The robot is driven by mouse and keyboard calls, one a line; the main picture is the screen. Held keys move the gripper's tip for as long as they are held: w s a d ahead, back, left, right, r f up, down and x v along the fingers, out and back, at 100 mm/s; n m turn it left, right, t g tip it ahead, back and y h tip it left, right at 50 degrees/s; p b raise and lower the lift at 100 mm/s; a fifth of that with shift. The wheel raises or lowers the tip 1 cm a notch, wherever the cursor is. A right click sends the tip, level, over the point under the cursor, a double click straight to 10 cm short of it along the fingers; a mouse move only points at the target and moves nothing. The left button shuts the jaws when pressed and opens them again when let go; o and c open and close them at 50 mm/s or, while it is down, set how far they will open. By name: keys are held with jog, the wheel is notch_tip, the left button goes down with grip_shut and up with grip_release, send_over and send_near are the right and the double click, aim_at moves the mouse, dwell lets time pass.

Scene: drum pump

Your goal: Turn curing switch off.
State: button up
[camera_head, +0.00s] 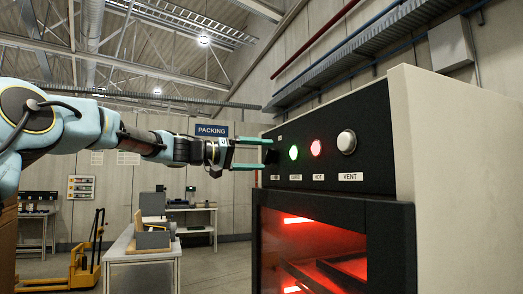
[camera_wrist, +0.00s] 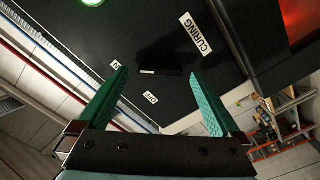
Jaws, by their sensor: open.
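The curing switch is a black knob (camera_wrist: 172,62) with a small white mark on its left end, on the black panel under the CURING label (camera_wrist: 195,33) in the wrist view. An OFF label (camera_wrist: 150,98) sits below it, and a partly covered label, apparently ON, sits to its left. The mark points left, nearer the covered label. My gripper (camera_wrist: 158,72) is open, with green fingers on either side of the knob and visible gaps to it. In the head view, my gripper (camera_head: 264,154) reaches the panel's left end, where the knob is mostly dark and hard to see.
The panel also carries a lit green lamp (camera_head: 294,153), a lit red lamp (camera_head: 316,148) and a white VENT button (camera_head: 346,142). Below is a red-lit oven window (camera_head: 315,250). A bench (camera_head: 140,250) and a yellow pallet truck (camera_head: 85,268) stand farther back.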

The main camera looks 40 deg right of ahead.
jog(key=shift+s+d, duration=0.2)
jog(key=shift+d, duration=0.2)
jog(key=c, duration=1.4)
